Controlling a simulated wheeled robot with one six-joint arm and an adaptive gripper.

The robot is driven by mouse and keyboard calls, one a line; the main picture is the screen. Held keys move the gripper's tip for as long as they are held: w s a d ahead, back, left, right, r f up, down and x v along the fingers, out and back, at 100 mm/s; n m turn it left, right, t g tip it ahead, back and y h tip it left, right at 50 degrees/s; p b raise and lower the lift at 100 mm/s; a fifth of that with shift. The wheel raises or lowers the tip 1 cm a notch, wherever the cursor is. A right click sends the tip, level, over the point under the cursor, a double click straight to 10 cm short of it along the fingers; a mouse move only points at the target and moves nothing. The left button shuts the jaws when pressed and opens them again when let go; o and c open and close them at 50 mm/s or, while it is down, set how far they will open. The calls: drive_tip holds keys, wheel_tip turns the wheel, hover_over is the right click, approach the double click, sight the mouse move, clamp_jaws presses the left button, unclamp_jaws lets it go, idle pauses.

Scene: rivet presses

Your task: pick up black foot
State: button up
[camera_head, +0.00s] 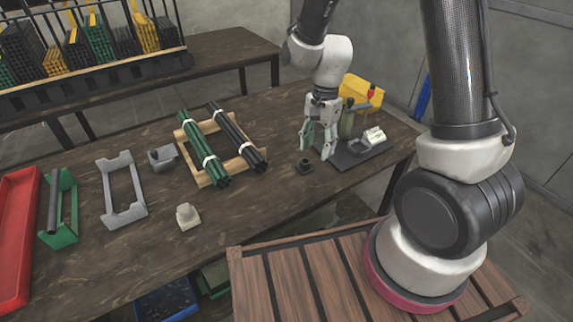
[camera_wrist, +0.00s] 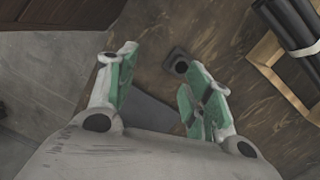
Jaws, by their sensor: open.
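The black foot (camera_head: 305,167) is a small dark piece with a raised round top on the wooden workbench, just left of the black press base in the head view. In the wrist view the black foot (camera_wrist: 174,57) is a dark square plate with a round part, just beyond the tip of the right finger, which may cover a bit of it. My gripper (camera_head: 317,150) points down above the bench, slightly right of the foot. In the wrist view my gripper (camera_wrist: 157,68) has its green-padded fingers spread, with nothing between them.
The press (camera_head: 357,150) with its black base and yellow part stands right of my gripper. A wooden frame (camera_head: 207,180) with bundled green and black tubes lies left of the foot. A beige block (camera_head: 187,216), grey bracket (camera_head: 122,190) and red tray (camera_head: 17,235) are farther left.

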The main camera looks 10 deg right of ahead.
sight(306, 160)
drive_tip(key=shift+w+a+r+m+t, duration=0.15)
drive_tip(key=shift+w+a+m, duration=0.1)
drive_tip(key=shift+w+m, duration=0.15)
drive_tip(key=shift+w+a+m+t, duration=0.15)
drive_tip(key=shift+w+a+m, duration=0.1)
drive_tip(key=shift+w+m, duration=0.15)
drive_tip(key=shift+w+a+m, duration=0.1)
drive_tip(key=shift+w+m, duration=0.2)
drive_tip(key=shift+m, duration=0.6)
drive_tip(key=f, duration=0.5)
drive_tip(key=a+f, duration=0.1)
drive_tip(key=f, duration=0.1)
drive_tip(key=shift+w+a+f, duration=0.1)
drive_tip(key=shift+f, duration=0.3)
drive_tip(key=c, duration=0.9)
